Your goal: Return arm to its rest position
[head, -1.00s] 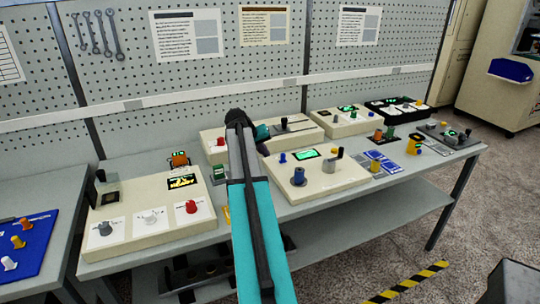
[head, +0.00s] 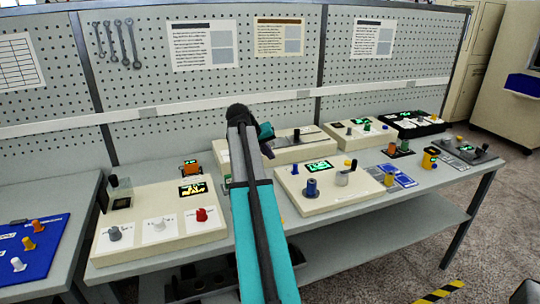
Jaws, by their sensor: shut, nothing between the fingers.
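My teal and dark arm rises from the bottom middle of the head view to a black elbow above the bench (head: 150,160). Beyond it, a small teal wrist part and the dark end of my gripper (head: 267,151) show just right of the elbow. The gripper is shut and empty, and the arm partly hides it. It appears over the gap between the back cream panel (head: 300,150) and the front cream spindle panel (head: 325,200); I cannot tell its height above them.
A cream panel with grey, white and red knobs (head: 160,240) sits left of my arm. A blue board (head: 35,255) lies on the far left bench. Small panels and blue cards (head: 405,181) fill the right side. A pegboard wall (head: 240,85) stands behind.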

